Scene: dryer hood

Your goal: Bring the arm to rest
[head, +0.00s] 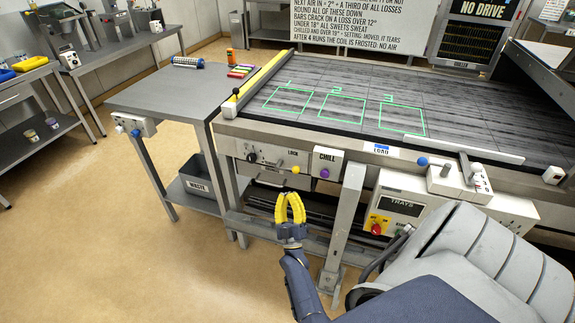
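My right gripper (288,197) has yellow fingers and hangs in front of the machine's lower front, below the control boxes. The fingers curve towards each other at the tips, with a dark gap between them lower down. I cannot tell whether the tips meet. Nothing shows between the fingers. It appears apart from the machine, though the depth is hard to judge. My dark blue forearm (303,287) runs down from it to the bottom edge. My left gripper is not in view.
The conveyor-like bed (350,82) carries three green outlined squares. Its front has a CHILL box (327,160), a TRAYS panel (398,214) and a metal leg (343,222) right of the gripper. A steel side table (165,92) and WASTE bin (198,180) stand left. Floor at lower left is clear.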

